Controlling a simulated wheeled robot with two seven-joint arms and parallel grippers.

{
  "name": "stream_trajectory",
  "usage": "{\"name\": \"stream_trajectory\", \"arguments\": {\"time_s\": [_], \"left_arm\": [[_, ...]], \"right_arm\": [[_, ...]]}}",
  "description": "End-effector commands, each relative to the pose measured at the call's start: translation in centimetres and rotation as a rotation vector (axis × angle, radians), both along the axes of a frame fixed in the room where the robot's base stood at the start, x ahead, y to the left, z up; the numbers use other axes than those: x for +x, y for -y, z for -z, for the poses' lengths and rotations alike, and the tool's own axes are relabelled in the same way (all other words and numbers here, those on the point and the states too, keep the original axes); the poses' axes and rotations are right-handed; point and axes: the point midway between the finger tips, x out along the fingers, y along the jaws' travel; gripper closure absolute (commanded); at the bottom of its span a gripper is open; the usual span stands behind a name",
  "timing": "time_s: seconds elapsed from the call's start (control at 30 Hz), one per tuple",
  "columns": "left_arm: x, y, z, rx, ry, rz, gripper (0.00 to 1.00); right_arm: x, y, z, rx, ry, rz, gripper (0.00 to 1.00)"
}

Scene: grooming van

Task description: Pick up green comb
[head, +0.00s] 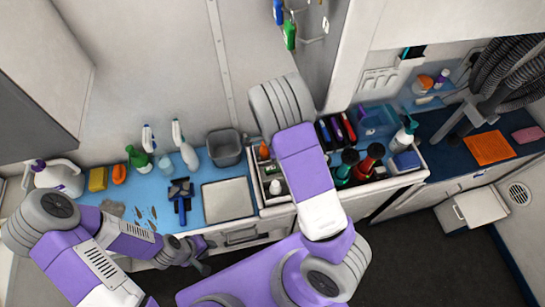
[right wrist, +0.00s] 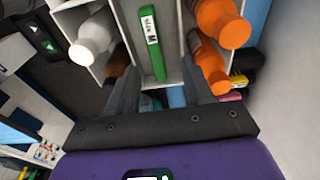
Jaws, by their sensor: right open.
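A long, narrow green item with a white label (right wrist: 151,42), which looks like the green comb, stands in a compartment of a white organizer (right wrist: 130,22) in the right wrist view. My right gripper (right wrist: 157,66) is open, its two dark fingers on either side of the item's lower part as pictured. I cannot tell whether they touch it.
Orange bottles (right wrist: 216,22) stand close right of the right gripper, and a white bottle (right wrist: 90,38) stands left. The organizer (head: 395,182) also holds dark-topped bottles. A grey bin (head: 224,148), spray bottles (head: 186,150) and a blue brush (head: 181,205) occupy the blue counter.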

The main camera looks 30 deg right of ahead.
Motion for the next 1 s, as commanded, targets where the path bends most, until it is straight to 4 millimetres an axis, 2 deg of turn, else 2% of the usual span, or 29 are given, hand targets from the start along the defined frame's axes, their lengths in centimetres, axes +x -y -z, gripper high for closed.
{"name": "stream_trajectory", "arguments": {"time_s": [0.27,0.53,0.83,0.87,1.0], "left_arm": [[-0.1,0.0,0.0,0.000,-0.001,0.000,0.64],[0.0,0.0,-0.3,0.000,0.000,0.000,0.64],[0.0,0.0,-0.3,0.000,-0.001,0.000,0.64],[0.0,0.0,-0.3,0.000,-0.001,0.000,0.64],[0.0,0.0,-0.3,0.000,-0.001,0.000,0.64]], "right_arm": [[-0.2,0.3,3.0,-0.001,-0.004,0.001,0.49],[-0.3,0.4,6.8,-0.002,-0.002,0.001,0.49],[-0.3,0.4,7.4,0.000,-0.001,0.000,0.49],[-0.3,0.4,7.4,0.000,0.000,0.000,0.50],[-0.3,0.4,7.4,0.000,0.000,0.000,0.72]]}}
